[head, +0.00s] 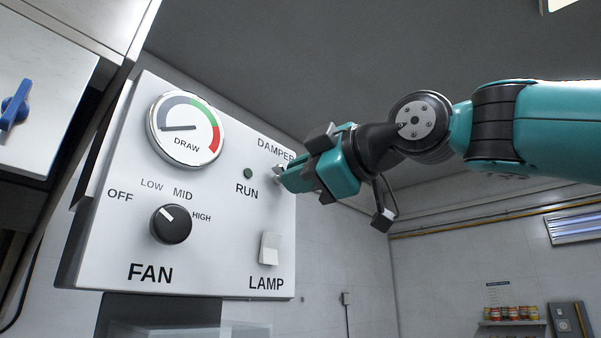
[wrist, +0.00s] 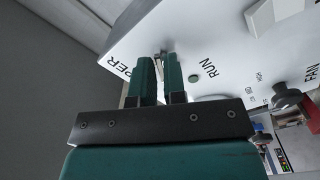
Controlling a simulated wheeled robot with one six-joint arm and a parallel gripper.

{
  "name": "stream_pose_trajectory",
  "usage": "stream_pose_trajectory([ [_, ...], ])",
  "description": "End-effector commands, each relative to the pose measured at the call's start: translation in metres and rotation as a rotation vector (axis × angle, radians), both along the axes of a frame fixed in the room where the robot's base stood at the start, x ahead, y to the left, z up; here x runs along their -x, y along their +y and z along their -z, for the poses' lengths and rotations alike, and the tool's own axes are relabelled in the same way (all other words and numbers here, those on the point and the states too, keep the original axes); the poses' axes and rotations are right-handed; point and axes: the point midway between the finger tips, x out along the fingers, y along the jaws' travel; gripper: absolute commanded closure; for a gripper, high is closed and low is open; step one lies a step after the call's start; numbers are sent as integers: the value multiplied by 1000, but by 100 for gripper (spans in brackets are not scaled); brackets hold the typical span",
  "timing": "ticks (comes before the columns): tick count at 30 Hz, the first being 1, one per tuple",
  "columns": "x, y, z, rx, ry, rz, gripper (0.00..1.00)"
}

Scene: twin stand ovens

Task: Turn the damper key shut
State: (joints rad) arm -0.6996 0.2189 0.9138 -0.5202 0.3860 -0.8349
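The white control panel (head: 110,240) carries the DAMPER label (head: 275,148) at its upper right. My gripper (head: 284,172) is at the panel just below that label and covers most of the damper key. In the wrist view my two green fingers (wrist: 159,72) point at the panel with a narrow gap between them. A small grey metal piece, the damper key (wrist: 163,56), shows in that gap at the fingertips. The fingers look closed on it; its turned angle is mostly hidden.
Left of my gripper are the green RUN light (head: 248,173) and the DRAW gauge (head: 186,130). The FAN knob (head: 171,224) and LAMP switch (head: 270,248) sit lower on the panel. A blue handle (head: 15,103) is at far left. Open room lies to the right.

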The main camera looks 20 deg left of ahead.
Motion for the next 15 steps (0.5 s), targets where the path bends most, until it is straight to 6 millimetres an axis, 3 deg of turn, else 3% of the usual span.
stream_pose_trajectory([
  [15, 0, 0, 0, -22, 55, -1, 100],
])
